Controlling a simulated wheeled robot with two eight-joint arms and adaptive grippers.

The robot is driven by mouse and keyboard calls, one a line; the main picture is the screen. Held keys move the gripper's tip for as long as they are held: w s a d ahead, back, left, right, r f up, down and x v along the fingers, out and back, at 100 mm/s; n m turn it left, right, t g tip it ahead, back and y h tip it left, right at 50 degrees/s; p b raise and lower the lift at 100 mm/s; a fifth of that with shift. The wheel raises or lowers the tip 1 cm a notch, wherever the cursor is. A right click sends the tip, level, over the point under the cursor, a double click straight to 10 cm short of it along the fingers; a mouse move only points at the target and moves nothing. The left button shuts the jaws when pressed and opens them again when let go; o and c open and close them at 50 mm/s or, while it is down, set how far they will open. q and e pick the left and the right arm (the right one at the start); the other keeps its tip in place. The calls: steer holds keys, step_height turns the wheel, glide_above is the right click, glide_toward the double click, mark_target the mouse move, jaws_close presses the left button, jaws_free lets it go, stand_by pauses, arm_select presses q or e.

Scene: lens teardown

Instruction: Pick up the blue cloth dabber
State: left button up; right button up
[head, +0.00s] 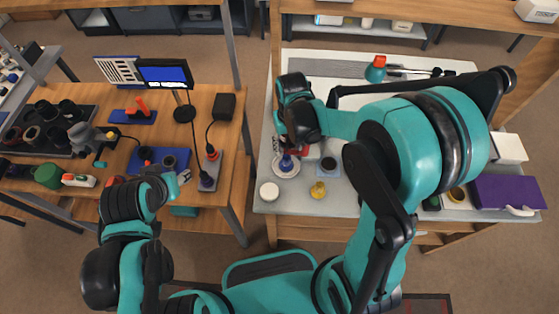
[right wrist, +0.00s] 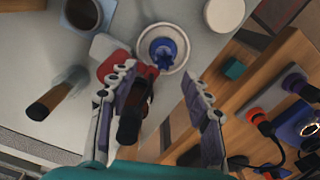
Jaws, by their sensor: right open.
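The blue cloth dabber (head: 286,163) stands on a round white dish (head: 293,171) on the light worktop. In the right wrist view the dabber (right wrist: 163,48) shows a blue knob near the middle of the dish (right wrist: 180,66). My right gripper (right wrist: 158,105) is open, with its fingers apart and the dabber ahead of the gap, touching neither finger. In the head view my right gripper (head: 282,146) is just behind the dabber, partly hidden by its own wrist. My left gripper (head: 176,182) is over the front of the wooden bench; its fingers are too small to read.
A dark and red object (right wrist: 133,110) lies close to the left finger. A yellow piece (head: 318,190) stands in front. A gap separates worktop and bench.

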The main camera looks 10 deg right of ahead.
mark_target(287, 158)
steer(key=f+b, duration=0.1)
steer(key=f, duration=0.1)
steer(key=f+b, duration=0.1)
steer(key=f, duration=0.2)
steer(key=f+b, duration=0.1)
steer(key=f, duration=0.1)
steer(key=shift+a+f+b, duration=0.3)
steer(key=shift+f, duration=0.1)
steer(key=shift+s+r, duration=0.1)
steer(key=c, duration=1)
